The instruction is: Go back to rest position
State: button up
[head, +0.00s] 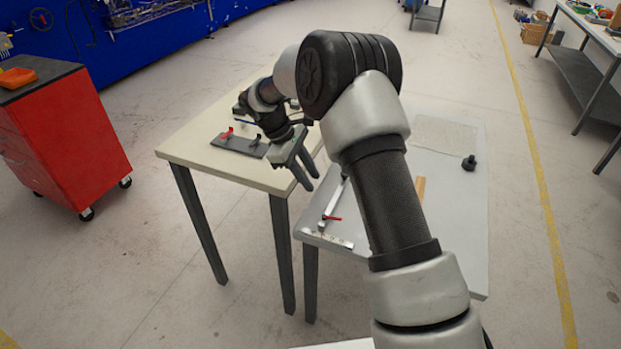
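My gripper (304,178) hangs at the end of my bent arm, over the gap near the front right edge of the cream table (185,148) and the left edge of the grey table (455,240). Its two dark fingers point down to the right and look apart. I see nothing between them. A dark grey plate (232,143) with red-handled clamps (224,134) lies on the cream table, just left of my gripper. My arm hides part of both tables. No foam piece can be made out for certain.
On the grey table are a metal bar with a red lever (331,217), a wooden strip (420,187), a light textured sheet (445,135) and a small black knob-like object (469,162). A red cabinet (65,140) stands left. Open floor (145,240) lies between cabinet and tables.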

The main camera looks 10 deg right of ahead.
jog(key=s+d+r+m+t+y+p, duration=0.1)
jog(key=s+d+r+m, duration=0.1)
jog(key=s+r, duration=0.45)
jog(key=s+d+r+m+p, duration=0.1)
jog(key=s+r+m, duration=0.15)
jog(key=r, duration=0.65)
jog(key=s+d+r+m+t+y+p, duration=0.1)
jog(key=s+d+r+p, duration=0.1)
jog(key=s+r, duration=0.45)
jog(key=s+r+m+t+y+p, duration=0.1)
jog(key=s+r+m+t, duration=0.1)
jog(key=s, duration=0.6)
jog(key=s+d+r+m+t+y+p, duration=0.1)
jog(key=s+r+m, duration=0.3)
jog(key=s, duration=0.4)
jog(key=shift+s+r+t+y, duration=0.4)
jog(key=shift+r+y, duration=0.1)
jog(key=shift+r, duration=0.3)
jog(key=shift+d+m, duration=0.15)
jog(key=shift+m, duration=0.1)
